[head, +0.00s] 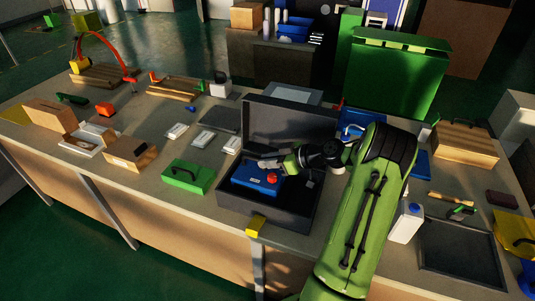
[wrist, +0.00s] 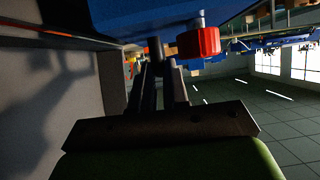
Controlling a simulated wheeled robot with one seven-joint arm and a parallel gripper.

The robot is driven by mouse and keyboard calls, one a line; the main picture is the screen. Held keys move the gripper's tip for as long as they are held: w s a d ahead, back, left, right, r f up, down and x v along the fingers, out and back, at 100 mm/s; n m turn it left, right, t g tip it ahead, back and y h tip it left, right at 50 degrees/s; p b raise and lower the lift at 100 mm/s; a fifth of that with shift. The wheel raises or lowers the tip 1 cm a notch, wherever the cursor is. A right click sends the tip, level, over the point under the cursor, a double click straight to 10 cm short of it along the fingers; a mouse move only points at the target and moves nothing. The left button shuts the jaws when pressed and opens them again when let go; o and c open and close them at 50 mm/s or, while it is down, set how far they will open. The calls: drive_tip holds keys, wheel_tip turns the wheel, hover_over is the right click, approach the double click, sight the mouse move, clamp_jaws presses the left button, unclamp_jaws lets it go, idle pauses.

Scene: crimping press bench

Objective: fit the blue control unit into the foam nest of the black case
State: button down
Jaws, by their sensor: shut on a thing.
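The blue control unit (head: 250,177) with a red knob (head: 272,178) shows at the left part of the open black case (head: 262,208). In the head view I cannot tell whether it is seated or held a little above the nest. My gripper (head: 268,164) reaches in from the right and is shut on the unit near its back edge. In the wrist view the unit's blue face (wrist: 150,15) and red knob (wrist: 198,42) are at the top, beyond my fingers (wrist: 158,62). The foam nest is mostly hidden by the unit and my arm.
The case's raised lid (head: 290,122) stands behind the unit. Blue bins (head: 352,122) stand behind my arm. A dark tray (head: 460,250) lies at right.

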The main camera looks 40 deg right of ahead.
drive_tip(key=shift+w+f, duration=0.1)
drive_tip(key=shift+f, duration=0.05)
drive_tip(key=c, duration=1.5)
unclamp_jaws()
drive_tip(key=shift+f, duration=0.15)
drive_tip(key=o, duration=0.4)
